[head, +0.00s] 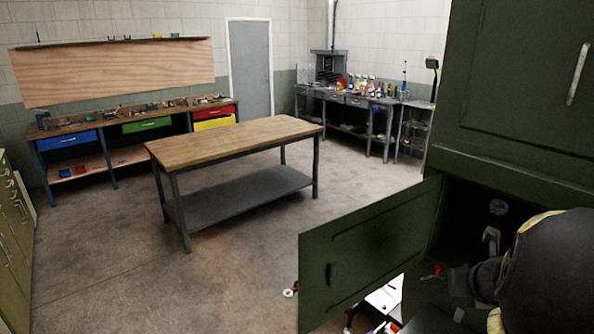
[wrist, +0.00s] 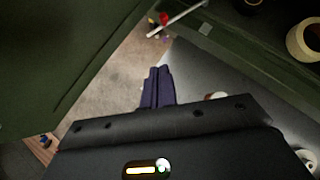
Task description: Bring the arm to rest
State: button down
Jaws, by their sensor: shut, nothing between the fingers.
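My gripper (wrist: 157,88) shows in the wrist view as two dark fingers pressed together with nothing between them. In the head view my arm (head: 555,275) fills the lower right corner, in front of the open lower compartment of a green cabinet (head: 530,80). Its wrist end reaches left toward the open green door (head: 370,252); the fingertips are hard to make out there. In the wrist view a green panel (wrist: 50,60) lies to the left of the fingers, and a grey surface lies to their right.
A wooden-topped table (head: 235,138) stands mid-room with clear floor around it. Workbenches line the back walls. In the wrist view a pale rod (wrist: 180,18), small red pieces and a tape roll (wrist: 306,40) lie beyond the fingers.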

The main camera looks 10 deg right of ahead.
jog(key=s+a+f+m+g+y, duration=0.1)
jog(key=a+f+m, duration=0.4)
jog(key=a+m, duration=0.8)
jog(key=s+a+f+m+g+y, duration=0.1)
jog(key=s+a+f+m+g, duration=0.2)
jog(key=a+m, duration=1.1)
notch_tip(320, 180, down, 2)
jog(key=m+g, duration=0.1)
jog(key=m, duration=0.4)
jog(key=shift+a+m+g+y, duration=0.2)
jog(key=shift+m+g+y, duration=0.1)
